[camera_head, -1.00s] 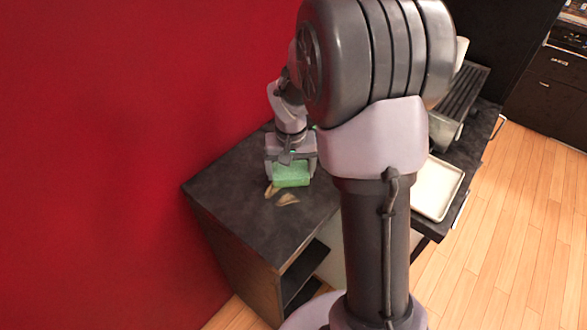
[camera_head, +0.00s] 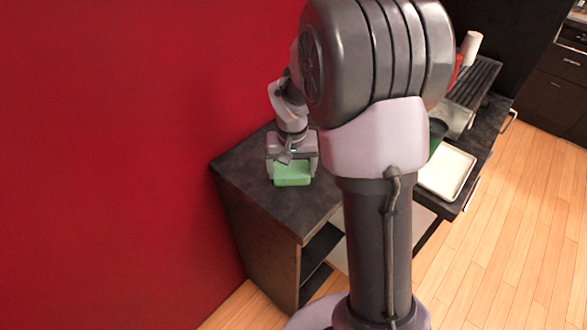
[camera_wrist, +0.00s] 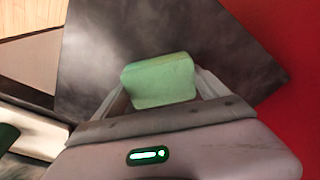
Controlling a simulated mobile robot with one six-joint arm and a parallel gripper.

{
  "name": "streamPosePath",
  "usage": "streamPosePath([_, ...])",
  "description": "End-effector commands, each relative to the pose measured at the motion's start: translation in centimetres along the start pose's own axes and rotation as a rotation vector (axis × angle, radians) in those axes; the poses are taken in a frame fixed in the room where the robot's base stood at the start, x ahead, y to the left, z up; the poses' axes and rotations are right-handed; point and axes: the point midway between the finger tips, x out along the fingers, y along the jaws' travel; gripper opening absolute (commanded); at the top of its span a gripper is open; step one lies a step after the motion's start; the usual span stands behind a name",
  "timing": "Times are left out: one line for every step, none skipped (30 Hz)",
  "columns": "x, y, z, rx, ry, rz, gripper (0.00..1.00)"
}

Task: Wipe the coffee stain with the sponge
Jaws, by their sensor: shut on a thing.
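My gripper (camera_head: 292,172) is shut on a green sponge (camera_head: 292,175). The sponge also shows between the two fingers in the wrist view (camera_wrist: 158,82). In the head view the sponge is at or just above the dark counter top (camera_head: 250,172), near its left end; I cannot tell whether it touches. No coffee stain shows on the visible counter in either view now; the surface under the sponge and gripper is hidden.
A red wall (camera_head: 120,150) runs along the counter's left side. A white tray (camera_head: 447,172), a white cup stack (camera_head: 470,45) and a grey slatted machine top (camera_head: 474,82) stand to the right, partly behind my arm. Wooden floor (camera_head: 520,200) lies beyond.

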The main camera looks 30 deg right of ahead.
Motion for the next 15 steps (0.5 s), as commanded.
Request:
streamPosePath([-0.5, -0.1, 0.0, -0.001, -0.002, 0.000, 0.34])
streamPosePath([-1.2, -0.1, -0.2, -0.001, 0.001, 0.000, 0.34])
streamPosePath([-2.3, -0.1, -0.4, 0.000, 0.003, -0.001, 0.34])
streamPosePath([-3.0, -0.2, -0.5, -0.001, 0.003, -0.001, 0.34])
streamPosePath([-3.0, -0.2, -0.4, -0.002, 0.000, 0.000, 0.34])
streamPosePath([-3.4, -0.2, -0.5, -0.002, 0.000, 0.000, 0.34])
streamPosePath([-3.6, -0.2, -0.5, -0.002, 0.000, 0.000, 0.34])
streamPosePath([-3.9, -0.3, -0.6, -0.002, 0.000, 0.000, 0.34])
streamPosePath([-4.3, -0.3, -0.7, -0.002, 0.000, 0.000, 0.34])
streamPosePath([-4.5, -0.3, -0.7, -0.002, 0.000, 0.000, 0.34])
streamPosePath([-4.8, -0.4, -0.8, -0.002, 0.000, 0.000, 0.34])
streamPosePath([-5.2, -0.4, -0.8, -0.002, 0.000, 0.000, 0.34])
streamPosePath([-5.4, -0.4, -0.9, -0.002, 0.000, 0.000, 0.34])
streamPosePath([-5.7, -0.5, -0.9, -0.002, 0.000, 0.000, 0.34])
streamPosePath([-6.0, -0.5, -1.0, -0.003, 0.001, 0.000, 0.34])
